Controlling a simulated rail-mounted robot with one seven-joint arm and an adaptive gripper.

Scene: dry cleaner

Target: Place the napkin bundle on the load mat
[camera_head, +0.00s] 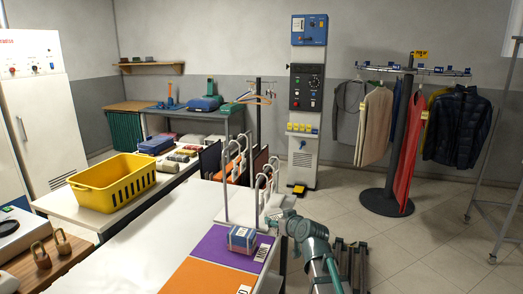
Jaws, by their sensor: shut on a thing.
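The labels are too small to read, so I cannot tell which is the load mat. My gripper (268,217) is at the bundle's right, shut on it, with the contact itself hard to see. My teal arm comes from the lower right.
White hooked racks (240,165) stand close behind the mats. The white table (160,245) is clear to the left. A yellow basket (115,186) and folded cloths (180,156) stand on a farther table. Padlocks (62,242) sit on a wooden board at left.

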